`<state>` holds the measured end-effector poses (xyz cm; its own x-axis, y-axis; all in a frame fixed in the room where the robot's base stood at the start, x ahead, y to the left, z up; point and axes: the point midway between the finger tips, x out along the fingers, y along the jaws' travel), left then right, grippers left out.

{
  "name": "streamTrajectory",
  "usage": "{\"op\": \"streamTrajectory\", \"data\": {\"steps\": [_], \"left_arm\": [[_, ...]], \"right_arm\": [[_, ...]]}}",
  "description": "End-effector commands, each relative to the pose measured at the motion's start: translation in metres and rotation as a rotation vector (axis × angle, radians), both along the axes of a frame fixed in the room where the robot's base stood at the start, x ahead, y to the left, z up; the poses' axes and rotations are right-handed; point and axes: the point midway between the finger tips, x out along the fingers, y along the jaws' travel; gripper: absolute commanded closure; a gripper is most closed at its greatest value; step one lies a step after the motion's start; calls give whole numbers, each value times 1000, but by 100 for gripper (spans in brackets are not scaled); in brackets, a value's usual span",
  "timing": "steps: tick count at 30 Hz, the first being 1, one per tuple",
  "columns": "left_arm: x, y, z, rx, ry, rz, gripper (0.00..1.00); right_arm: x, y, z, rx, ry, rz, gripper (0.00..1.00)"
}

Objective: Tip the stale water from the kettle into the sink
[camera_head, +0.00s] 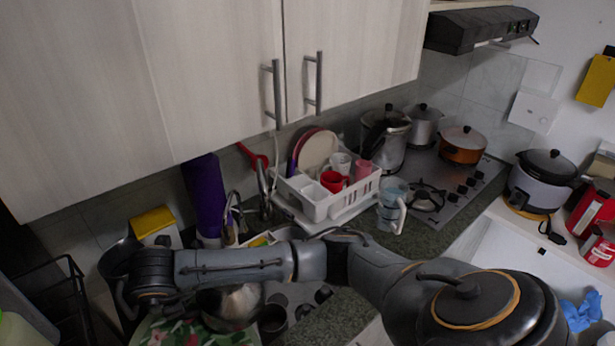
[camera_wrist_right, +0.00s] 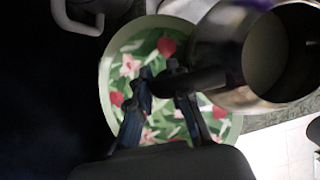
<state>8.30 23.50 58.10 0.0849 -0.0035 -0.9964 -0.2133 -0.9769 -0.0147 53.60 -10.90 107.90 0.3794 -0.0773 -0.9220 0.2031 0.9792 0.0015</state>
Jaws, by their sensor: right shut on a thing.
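A shiny metal vessel, apparently the kettle (camera_wrist_right: 232,45), fills the upper right of the right wrist view, with a pale round area showing on it. Its dark handle (camera_wrist_right: 205,80) reaches left between the fingers of my right gripper (camera_wrist_right: 163,90), which is shut on it. In the head view the kettle (camera_head: 232,303) shows below my right forearm, partly hidden. The right fingers are not clear in that view. The sink is mostly hidden behind my arm; its tap (camera_head: 235,212) rises just above the forearm. I cannot see any water. My left gripper is not in view.
A round floral tray (camera_wrist_right: 125,45) lies beneath the gripper. A white dish rack (camera_head: 320,203) with cups and plates stands right of the tap, near a clear jug (camera_head: 391,205). Pots stand around the hob (camera_head: 455,180).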

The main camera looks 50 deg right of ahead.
Motion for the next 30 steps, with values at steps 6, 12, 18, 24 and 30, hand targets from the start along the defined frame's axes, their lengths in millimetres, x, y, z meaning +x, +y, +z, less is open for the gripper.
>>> {"op": "streamTrajectory", "data": {"steps": [6,12,18,24,30], "left_arm": [[0,0,7,0,0,0,60],[1,-1,12,-1,-1,0,60],[3,-1,21,-1,-5,0,60],[6,-1,23,-2,-9,0,60],[6,-1,24,-2,-9,0,60]], "right_arm": [[-1,-10,8,71,-21,-6,100],[-4,-21,15,168,-42,-7,100],[-7,-36,30,265,-62,-8,100],[-10,-52,35,362,-83,-9,100],[-15,-69,38,460,-105,-8,100]]}}
